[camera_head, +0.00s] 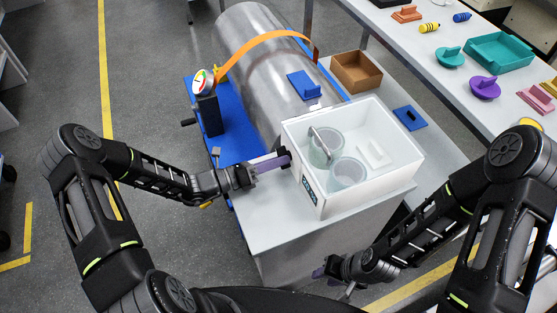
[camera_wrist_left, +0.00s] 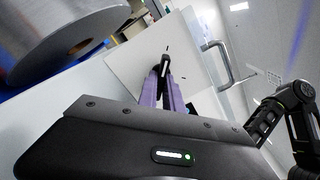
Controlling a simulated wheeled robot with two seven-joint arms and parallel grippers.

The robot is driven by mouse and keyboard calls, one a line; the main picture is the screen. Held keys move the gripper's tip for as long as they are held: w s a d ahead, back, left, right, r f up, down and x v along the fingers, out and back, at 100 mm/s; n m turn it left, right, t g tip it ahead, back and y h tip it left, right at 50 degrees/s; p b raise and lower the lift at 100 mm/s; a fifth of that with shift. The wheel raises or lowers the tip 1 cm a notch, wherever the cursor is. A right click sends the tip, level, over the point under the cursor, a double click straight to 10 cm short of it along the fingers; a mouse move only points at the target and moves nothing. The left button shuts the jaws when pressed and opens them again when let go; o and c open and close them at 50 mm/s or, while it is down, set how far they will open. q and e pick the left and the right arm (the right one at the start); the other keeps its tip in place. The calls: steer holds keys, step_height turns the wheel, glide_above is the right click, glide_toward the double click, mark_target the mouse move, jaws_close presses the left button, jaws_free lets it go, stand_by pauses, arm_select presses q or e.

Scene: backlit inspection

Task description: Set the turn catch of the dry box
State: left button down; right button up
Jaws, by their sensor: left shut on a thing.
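The dry box (camera_head: 314,188) is white with a clear top and stands on a grey cabinet. Through the top I see two round clear containers and a small white block. A curved metal handle (camera_head: 322,144) shows on it, and also in the left wrist view (camera_wrist_left: 219,62). My left gripper (camera_head: 286,158) is at the box's left wall, its purple fingers shut on the small dark turn catch (camera_wrist_left: 164,64). The fingers hide most of the catch, so its angle is unclear. My right gripper (camera_head: 322,271) is low in front of the cabinet, away from the box; its opening is too small to judge.
A large metal cylinder (camera_head: 250,70) with an orange strap (camera_head: 262,42) lies on a blue base behind the box. A gauge (camera_head: 203,82) stands left of it. A brown tray (camera_head: 357,71) and blue plate (camera_head: 410,118) lie behind. The cabinet top (camera_head: 270,215) is bare in front.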

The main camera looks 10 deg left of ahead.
arm_select(q)
steer(key=c, duration=1.5)
jaws_free()
steer(key=shift+a, duration=0.15)
steer(key=b+v, duration=0.1)
steer(key=v, duration=0.6)
steer(key=shift+s+a, duration=0.25)
